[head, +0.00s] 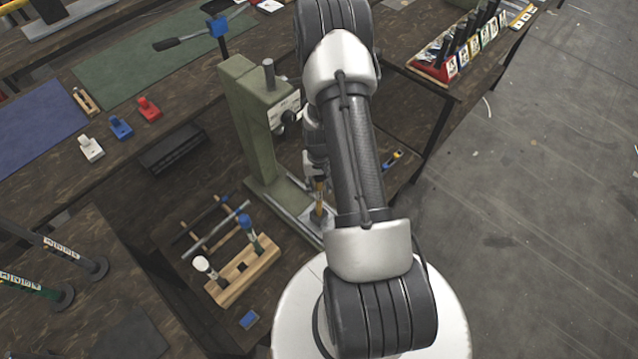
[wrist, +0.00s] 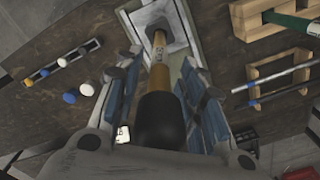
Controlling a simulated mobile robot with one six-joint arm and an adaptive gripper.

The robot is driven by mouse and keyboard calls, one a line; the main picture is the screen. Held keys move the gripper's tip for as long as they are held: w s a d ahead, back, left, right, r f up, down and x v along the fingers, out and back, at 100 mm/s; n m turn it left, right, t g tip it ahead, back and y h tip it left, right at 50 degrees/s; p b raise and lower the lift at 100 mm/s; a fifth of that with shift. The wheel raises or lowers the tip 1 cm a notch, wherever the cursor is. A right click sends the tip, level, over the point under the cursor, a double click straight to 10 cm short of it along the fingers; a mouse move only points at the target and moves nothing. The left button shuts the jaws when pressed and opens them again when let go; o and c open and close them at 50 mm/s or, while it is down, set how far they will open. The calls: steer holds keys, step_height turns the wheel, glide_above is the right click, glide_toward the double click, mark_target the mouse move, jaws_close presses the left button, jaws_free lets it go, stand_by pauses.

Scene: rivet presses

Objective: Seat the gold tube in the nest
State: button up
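The gold tube (wrist: 161,78) has a pale label and a broad black end nearest the camera. In the wrist view its far end is at the dark opening of the pale nest plate (wrist: 179,25); whether it is fully down in it I cannot tell. In the head view the gold tube (head: 319,200) stands roughly upright on the press base, under my gripper (head: 316,172). In the wrist view my gripper's (wrist: 160,82) blue-padded fingers lie on either side of the tube, with gaps visible beside the gold part. The forearm hides part of the press.
The green press column (head: 245,125) rises close beside my arm. A wooden rack (head: 242,270) with blue- and white-topped pieces and crossed rods stands to the left. Blue, red and white blocks (head: 120,128) lie farther back. A labelled rack (head: 462,50) is at upper right.

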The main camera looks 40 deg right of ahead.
step_height(320, 180, up, 12)
steer(key=p, duration=0.3)
steer(key=a+r+n+t, duration=0.15)
steer(key=a+r, duration=0.45)
steer(key=r, duration=0.6)
steer(key=a+r+n+t, duration=0.1)
steer(key=a+r+n, duration=0.1)
steer(key=a+r, duration=0.65)
steer(key=s+a+r+n+t, duration=0.2)
steer(key=s+a+r+n, duration=0.1)
steer(key=s+a+r, duration=0.6)
steer(key=s+r, duration=0.4)
steer(key=s, duration=0.1)
steer(key=shift+s+r, duration=0.15)
steer(key=shift+s, duration=0.25)
